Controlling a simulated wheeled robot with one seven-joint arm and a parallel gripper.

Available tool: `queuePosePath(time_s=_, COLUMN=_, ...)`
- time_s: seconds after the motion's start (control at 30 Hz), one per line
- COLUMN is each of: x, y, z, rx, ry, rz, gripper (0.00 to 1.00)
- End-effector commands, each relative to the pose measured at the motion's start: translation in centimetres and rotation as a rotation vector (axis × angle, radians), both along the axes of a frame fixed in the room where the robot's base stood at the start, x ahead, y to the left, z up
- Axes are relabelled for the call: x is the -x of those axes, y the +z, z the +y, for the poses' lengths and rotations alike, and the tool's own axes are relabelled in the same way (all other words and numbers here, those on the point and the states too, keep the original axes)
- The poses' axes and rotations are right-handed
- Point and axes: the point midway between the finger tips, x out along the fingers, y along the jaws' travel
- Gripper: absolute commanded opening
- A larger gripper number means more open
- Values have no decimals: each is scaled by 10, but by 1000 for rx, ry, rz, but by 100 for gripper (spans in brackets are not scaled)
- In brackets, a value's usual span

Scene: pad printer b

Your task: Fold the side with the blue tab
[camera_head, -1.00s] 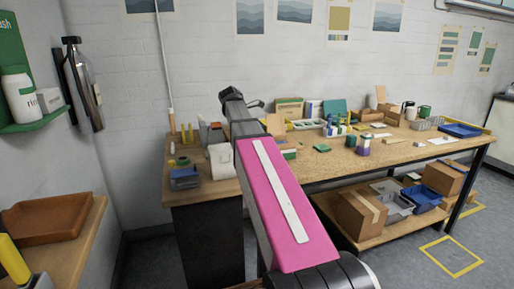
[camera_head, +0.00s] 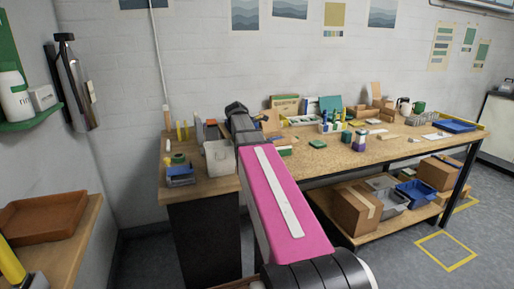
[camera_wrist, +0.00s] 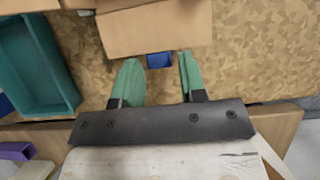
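A brown cardboard piece (camera_wrist: 155,28) fills the top middle of the wrist view, over the wood-chip-patterned bench top. A small blue tab (camera_wrist: 159,61) shows at its near edge. My gripper (camera_wrist: 158,68) is open, with its two green fingers spread to the left and right of the blue tab. Nothing is seen held, and I cannot tell whether a finger touches the cardboard. In the head view my arm hides the gripper; a brown cardboard panel (camera_head: 270,121) stands just past the arm's end.
A teal tray (camera_wrist: 38,65) lies to the left of the gripper in the wrist view. The bench top (camera_head: 400,148) has some free room at the right.

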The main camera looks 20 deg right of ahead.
Motion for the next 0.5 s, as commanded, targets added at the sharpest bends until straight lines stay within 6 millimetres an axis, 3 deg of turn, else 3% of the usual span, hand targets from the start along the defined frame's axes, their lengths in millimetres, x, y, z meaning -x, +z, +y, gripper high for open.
queuePosePath(time_s=0.23, x=0, y=-1, z=-1, rx=1, ry=0, rz=0, gripper=38)
queuePosePath(time_s=0.27, x=0, y=-1, z=-1, rx=1, ry=0, rz=0, gripper=35)
queuePosePath(time_s=0.33, x=0, y=-1, z=-1, rx=1, ry=0, rz=0, gripper=17)
queuePosePath(time_s=0.5, x=0, y=-1, z=-1, rx=1, ry=0, rz=0, gripper=17)
